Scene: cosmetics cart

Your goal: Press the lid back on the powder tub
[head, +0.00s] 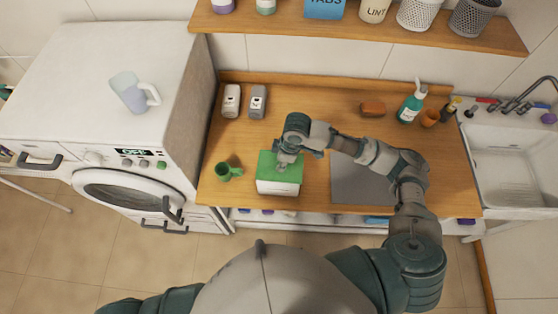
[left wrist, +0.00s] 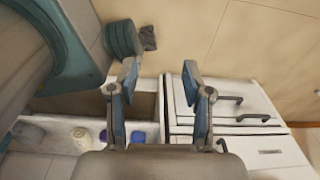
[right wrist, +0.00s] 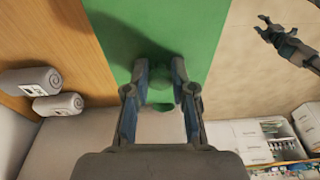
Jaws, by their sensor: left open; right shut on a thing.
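The powder tub (head: 278,188) is a white box near the front edge of the wooden counter. Its green lid (head: 268,158) lies over its top; I cannot tell whether it is fully seated. The lid fills the upper middle of the right wrist view (right wrist: 150,25). My right gripper (head: 284,163) is over the lid, and its fingers (right wrist: 160,75) are shut on the lid's green knob (right wrist: 160,88). My left gripper (left wrist: 161,75) is open and empty, away from the counter above the floor. It also shows in the right wrist view (right wrist: 285,42).
A green mug (head: 228,172) stands just left of the tub. A grey mat (head: 362,180) lies right of the tub, partly under my right arm. A washing machine (head: 125,185) is left and a sink (head: 515,165) right.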

